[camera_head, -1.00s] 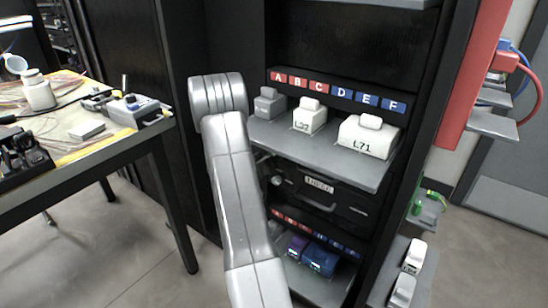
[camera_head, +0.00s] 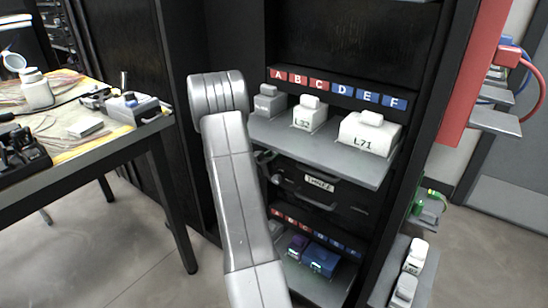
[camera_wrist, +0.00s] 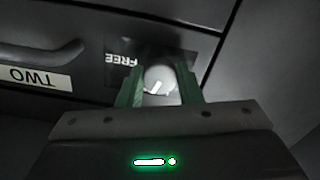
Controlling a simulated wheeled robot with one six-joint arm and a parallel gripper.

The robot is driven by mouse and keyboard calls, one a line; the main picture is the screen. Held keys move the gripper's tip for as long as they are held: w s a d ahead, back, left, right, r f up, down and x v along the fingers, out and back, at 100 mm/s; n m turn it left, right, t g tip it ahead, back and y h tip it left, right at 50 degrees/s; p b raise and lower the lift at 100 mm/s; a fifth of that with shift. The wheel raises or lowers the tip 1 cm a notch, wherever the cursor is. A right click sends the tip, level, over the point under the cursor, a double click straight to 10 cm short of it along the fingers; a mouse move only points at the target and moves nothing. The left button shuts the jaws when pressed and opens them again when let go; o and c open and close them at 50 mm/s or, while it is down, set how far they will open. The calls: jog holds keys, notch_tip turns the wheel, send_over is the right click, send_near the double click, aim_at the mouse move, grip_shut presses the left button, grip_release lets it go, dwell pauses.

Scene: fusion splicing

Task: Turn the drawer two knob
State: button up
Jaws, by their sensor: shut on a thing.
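In the wrist view the drawer two knob (camera_wrist: 158,82) is a round grey knob with a white mark on its face. It sits on a black drawer front beside the upside-down word FREE. An upside-down TWO label (camera_wrist: 40,78) is on the left under a dark handle (camera_wrist: 38,50). My gripper (camera_wrist: 160,71) has its green fingers on either side of the knob and is shut on it. In the head view my arm hides the gripper.
The grey shelf (camera_head: 270,135) juts out above the drawers and holds white blocks, one marked L71 (camera_head: 368,135). A lower shelf holds blue and purple boxes (camera_head: 320,262). A workbench (camera_head: 95,150) stands at the left. A red panel (camera_head: 470,75) is at the right.

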jog(key=shift+m+b, duration=1.95)
jog(key=shift+m, duration=5.35)
jog(key=o, duration=1)
jog(key=shift+a, duration=0.15)
jog(key=shift+p+v, duration=1.85)
jog(key=shift+v, duration=4.95)
